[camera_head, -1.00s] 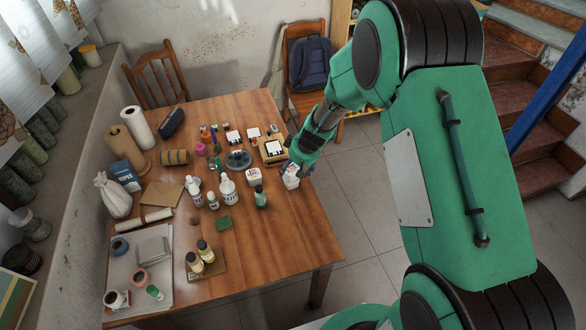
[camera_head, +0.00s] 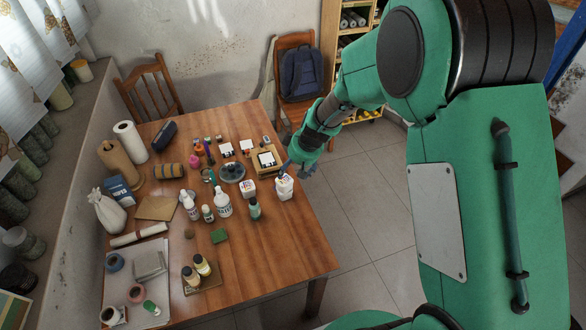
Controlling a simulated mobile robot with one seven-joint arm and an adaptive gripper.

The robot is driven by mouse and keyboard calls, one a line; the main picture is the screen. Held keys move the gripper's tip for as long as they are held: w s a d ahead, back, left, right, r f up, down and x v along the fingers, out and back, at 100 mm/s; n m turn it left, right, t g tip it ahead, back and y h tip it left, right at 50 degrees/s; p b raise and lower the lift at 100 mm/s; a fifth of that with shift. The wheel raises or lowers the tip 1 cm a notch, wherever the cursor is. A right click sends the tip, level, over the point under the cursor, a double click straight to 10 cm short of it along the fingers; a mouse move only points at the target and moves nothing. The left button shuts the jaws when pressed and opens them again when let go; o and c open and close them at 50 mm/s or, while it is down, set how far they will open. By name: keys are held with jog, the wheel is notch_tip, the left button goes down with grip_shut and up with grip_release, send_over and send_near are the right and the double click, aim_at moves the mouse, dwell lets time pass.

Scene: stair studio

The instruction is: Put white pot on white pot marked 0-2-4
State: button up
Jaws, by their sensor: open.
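A white pot (camera_head: 249,188) with small coloured marks stands on the table, left of a taller white shape (camera_head: 284,188) near the right edge. The taller shape looks like one white pot on top of another, with dark marks near its top. The marks are too small to read, so I cannot tell which pot bears 0-2-4. My gripper (camera_head: 305,172) is open just right of and behind the taller shape. It appears apart from it, with its fingers partly hidden by my wrist.
A wooden tray (camera_head: 278,167) with a white card and a dark round dish (camera_head: 232,173) lie behind. The table's right edge (camera_head: 308,222) is close, with open floor beyond.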

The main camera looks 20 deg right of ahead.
jog(key=shift+r, duration=0.1)
dwell(0.3)
jog(key=s+a+r, duration=0.2)
jog(key=s+r, duration=0.2)
jog(key=r, duration=0.3)
jog(key=s+a+r+m, duration=0.1)
jog(key=s+r, duration=0.4)
jog(key=r, duration=0.3)
jog(key=s+a+r, duration=0.2)
jog(key=s+r, duration=0.2)
jog(key=r, duration=0.3)
jog(key=s+r+m, duration=0.1)
jog(key=s+r, duration=0.2)
jog(key=s, duration=0.4)
jog(key=s+r+t+h, duration=0.1)
jog(key=s+r, duration=0.1)
jog(key=s, duration=0.4)
jog(key=s+d+r+m, duration=0.1)
jog(key=s+r, duration=0.2)
jog(key=s, duration=0.4)
jog(key=shift+s+r+m+h, duration=0.3)
jog(key=shift+s, duration=0.05)
